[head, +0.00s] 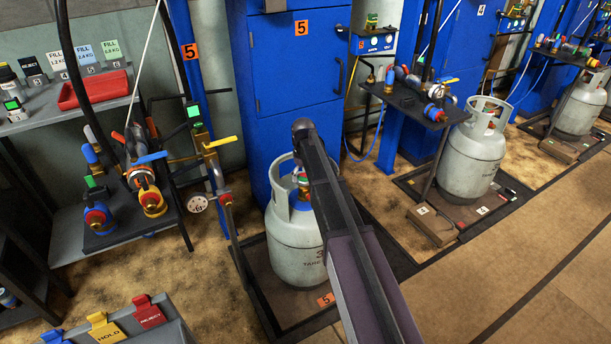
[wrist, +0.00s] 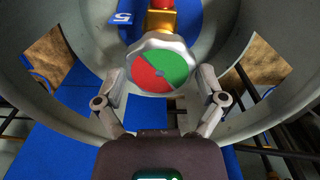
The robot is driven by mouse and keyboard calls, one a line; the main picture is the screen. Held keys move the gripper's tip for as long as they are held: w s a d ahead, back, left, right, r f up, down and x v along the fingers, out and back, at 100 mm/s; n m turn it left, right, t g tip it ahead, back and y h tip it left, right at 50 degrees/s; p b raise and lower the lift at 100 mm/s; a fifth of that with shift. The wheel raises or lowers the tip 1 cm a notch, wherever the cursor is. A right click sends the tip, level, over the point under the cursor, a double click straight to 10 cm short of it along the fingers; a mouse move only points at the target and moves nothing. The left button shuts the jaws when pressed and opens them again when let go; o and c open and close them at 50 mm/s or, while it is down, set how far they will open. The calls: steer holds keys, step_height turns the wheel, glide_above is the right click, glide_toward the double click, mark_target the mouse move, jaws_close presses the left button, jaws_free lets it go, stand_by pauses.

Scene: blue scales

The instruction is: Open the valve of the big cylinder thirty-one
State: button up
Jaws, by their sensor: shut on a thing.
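The big grey cylinder (head: 294,250) stands on the dark platform marked 5, with "3" and "TARE" lettering partly hidden behind my arm. Its valve has a round handwheel (wrist: 161,67) with a red and green face and a silvery lobed rim, seen inside the cylinder's collar (wrist: 247,105). A brass valve body (wrist: 163,22) shows behind the wheel. My gripper (wrist: 160,92) has one finger on each side of the wheel, shut on its rim. In the head view my arm hides the gripper and most of the wheel.
A blue cabinet (head: 290,95) marked 5 stands close behind the cylinder. A stand with hoses and fittings (head: 148,195) is at the left. Another grey cylinder (head: 472,155) stands on platform 4 at the right. Open floor (head: 480,290) lies at the lower right.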

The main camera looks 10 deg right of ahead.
steer(key=n, duration=0.4)
steer(key=shift+w+n, duration=0.15)
steer(key=shift+n, duration=2.15)
steer(key=o, duration=0.8)
steer(key=shift+w+d, duration=0.1)
steer(key=shift+r, duration=0.1)
